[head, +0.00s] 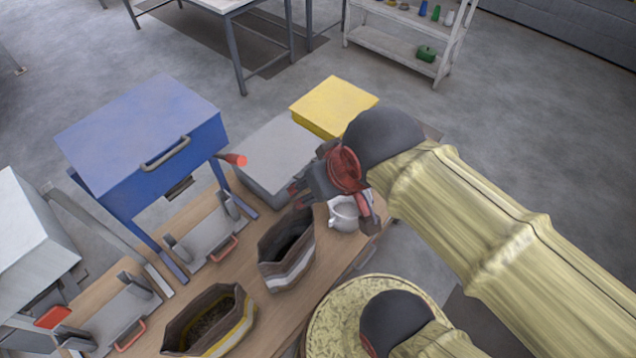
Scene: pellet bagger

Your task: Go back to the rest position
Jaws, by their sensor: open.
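My gripper (328,195) hangs at the end of my sleeved arm, above the back right part of the wooden bench (305,300). It is open and I see nothing held in it. A white cup (343,213) shows just below and behind the gripper; part of it is hidden, and I cannot tell how far apart they are. An open brown bag with a white band (288,272) stands on the bench to the lower left of the gripper. An open brown bag with a yellow band (240,330) stands nearer, with dark contents.
A blue hopper box (140,125) on legs stands at the left, with an orange-tipped lever (238,160). A white box (32,235) is left of it. Grey (275,150) and yellow (335,100) boxes stand behind the gripper. Open floor (540,130) lies at the right.

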